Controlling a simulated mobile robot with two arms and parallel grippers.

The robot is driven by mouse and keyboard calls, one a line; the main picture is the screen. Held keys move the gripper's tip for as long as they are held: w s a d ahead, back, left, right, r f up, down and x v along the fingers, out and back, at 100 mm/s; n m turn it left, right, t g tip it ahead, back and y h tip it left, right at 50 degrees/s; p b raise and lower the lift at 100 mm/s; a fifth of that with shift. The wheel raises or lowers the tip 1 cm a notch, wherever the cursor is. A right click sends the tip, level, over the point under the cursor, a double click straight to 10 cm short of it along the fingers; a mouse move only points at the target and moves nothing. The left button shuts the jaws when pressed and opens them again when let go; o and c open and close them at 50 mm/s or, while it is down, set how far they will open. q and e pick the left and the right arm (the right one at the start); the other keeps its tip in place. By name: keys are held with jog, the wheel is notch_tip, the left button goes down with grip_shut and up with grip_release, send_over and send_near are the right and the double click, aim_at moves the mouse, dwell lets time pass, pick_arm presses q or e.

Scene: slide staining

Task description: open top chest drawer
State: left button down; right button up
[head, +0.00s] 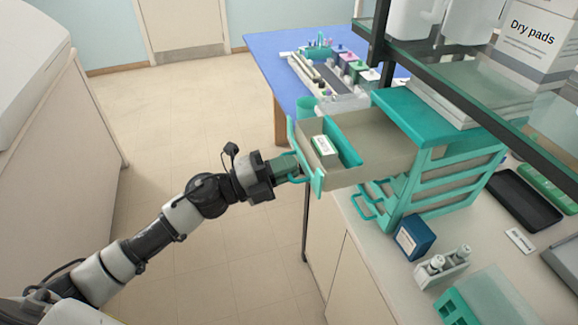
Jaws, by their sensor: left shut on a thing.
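The chest (425,115) is a teal-topped drawer unit on the counter at the right of the head view. Its top drawer (378,136) is pulled well out to the left, past the counter edge. A small white-topped green box (324,150) lies inside, beside a teal divider. My left gripper (288,172) is shut on the top drawer's teal handle (300,180) at the drawer's front. The fingertips are partly hidden at the handle. The lower drawers are closed. My right gripper is not in view.
A blue table (275,50) stands behind. The floor at left is clear.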

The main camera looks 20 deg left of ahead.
pick_arm(q)
jog(key=c, duration=1.2)
grip_release()
jog(key=shift+c, duration=0.2)
jog(key=shift+s+a+f, duration=0.15)
jog(key=shift+a, duration=0.05)
jog(key=b+v, duration=0.4)
jog(key=v, duration=0.6)
jog(key=shift+s+a, duration=0.1)
